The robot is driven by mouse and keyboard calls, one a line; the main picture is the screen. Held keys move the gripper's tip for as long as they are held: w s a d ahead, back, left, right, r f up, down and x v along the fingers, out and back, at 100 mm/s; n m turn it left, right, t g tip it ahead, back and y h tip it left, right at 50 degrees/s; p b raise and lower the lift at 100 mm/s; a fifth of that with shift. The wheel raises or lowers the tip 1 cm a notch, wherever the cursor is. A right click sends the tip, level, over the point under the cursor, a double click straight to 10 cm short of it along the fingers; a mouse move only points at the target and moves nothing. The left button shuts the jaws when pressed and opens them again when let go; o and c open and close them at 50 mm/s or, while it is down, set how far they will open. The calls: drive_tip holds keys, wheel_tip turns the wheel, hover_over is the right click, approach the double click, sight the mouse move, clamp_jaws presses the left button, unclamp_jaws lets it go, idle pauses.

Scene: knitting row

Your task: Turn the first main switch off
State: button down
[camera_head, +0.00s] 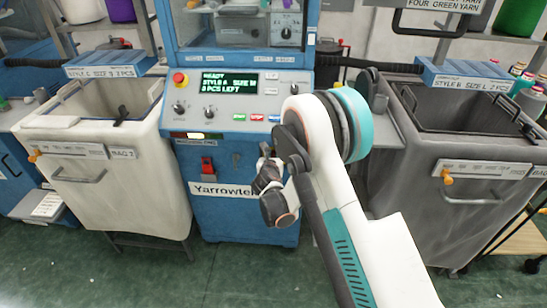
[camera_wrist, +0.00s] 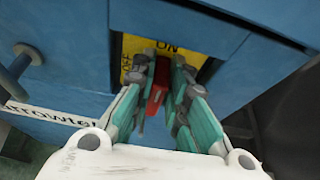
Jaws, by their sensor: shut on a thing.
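The main switch has a red handle (camera_wrist: 158,88) on a yellow plate (camera_wrist: 133,46) set in the blue machine front. In the wrist view "ON" is printed at the plate's top and "OFF" at its left. The handle stands roughly upright in that picture, in line with "ON". My gripper (camera_wrist: 164,82) has one finger on each side of the handle and is shut on it. In the head view my gripper (camera_head: 265,163) is at the front of the blue machine (camera_head: 250,215), right of a red lock-like part (camera_head: 208,166). It hides the switch there.
A light bin (camera_head: 110,190) stands left of the machine and a grey bin (camera_head: 440,205) right of it, close to my arm. A panel with a display (camera_head: 230,82) and a red emergency button (camera_head: 179,78) is above. Green floor lies open in front.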

drive_tip(key=f+n+t+h, duration=0.1)
drive_tip(key=n+h, duration=0.1)
drive_tip(key=n, duration=0.2)
drive_tip(key=a+f+n+t+h, duration=0.1)
drive_tip(key=n+h, duration=0.1)
drive_tip(key=n, duration=0.2)
drive_tip(key=a+n+h, duration=0.1)
drive_tip(key=n+h, duration=0.1)
drive_tip(key=n, duration=0.2)
drive_tip(key=shift+f+n+t+h, duration=0.4)
idle(0.3)
drive_tip(key=shift+w, duration=0.1)
idle(0.5)
drive_tip(key=c, duration=1.6)
unclamp_jaws()
drive_tip(key=v, duration=1.2)
drive_tip(key=shift+a, duration=0.1)
